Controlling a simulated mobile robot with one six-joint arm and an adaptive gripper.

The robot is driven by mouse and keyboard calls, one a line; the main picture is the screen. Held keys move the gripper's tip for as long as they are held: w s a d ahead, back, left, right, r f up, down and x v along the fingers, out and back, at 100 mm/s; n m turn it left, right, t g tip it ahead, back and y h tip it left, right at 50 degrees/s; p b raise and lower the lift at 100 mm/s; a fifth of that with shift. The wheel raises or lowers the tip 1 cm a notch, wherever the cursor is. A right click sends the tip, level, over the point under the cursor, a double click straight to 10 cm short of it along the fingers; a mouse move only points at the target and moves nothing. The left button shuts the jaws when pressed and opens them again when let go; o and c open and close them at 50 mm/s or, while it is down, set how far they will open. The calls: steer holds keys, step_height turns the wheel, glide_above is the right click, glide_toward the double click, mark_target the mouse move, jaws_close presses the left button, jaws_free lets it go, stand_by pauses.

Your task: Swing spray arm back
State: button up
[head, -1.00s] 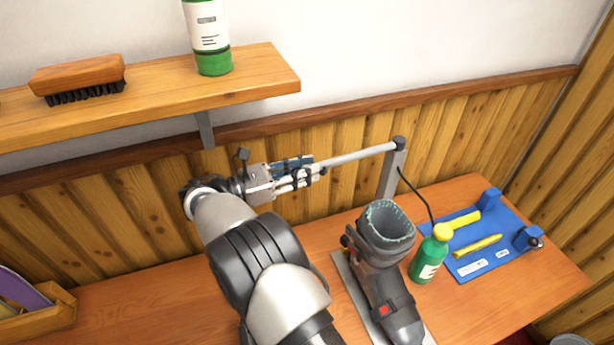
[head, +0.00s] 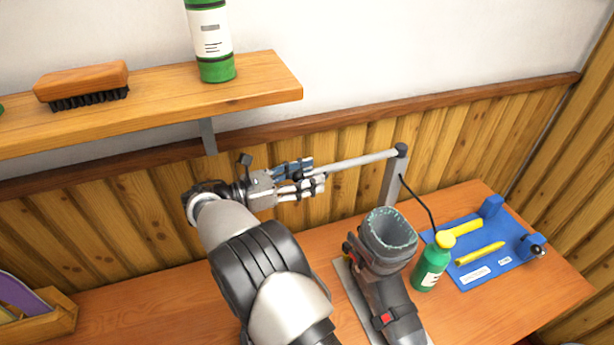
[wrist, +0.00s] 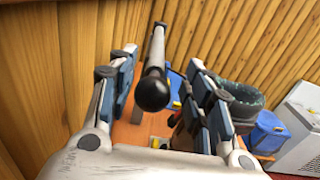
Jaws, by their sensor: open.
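The spray arm (head: 350,162) is a thin grey bar reaching left from the top of an upright post (head: 392,178) at the back of the bench. My gripper (head: 316,172) is open at the bar's left end, with one finger on either side of it. In the wrist view, the spray arm (wrist: 156,50) runs away from me between the spread fingers of my gripper (wrist: 160,72). Its dark rounded end (wrist: 152,92) is nearest the camera, with visible gaps to both fingers. The bar's left end is partly hidden by the fingers in the head view.
A grey boot (head: 388,255) stands on a metal plate below the spray arm. A green bottle (head: 430,265) and a blue tool mat (head: 485,268) are to its right. A shelf (head: 170,100) with a brush (head: 82,84) and bottle (head: 209,40) overhangs at upper left.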

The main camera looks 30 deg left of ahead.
steer(key=shift+s+a, duration=0.1)
steer(key=v, duration=1.1)
steer(key=shift+s+a, duration=0.3)
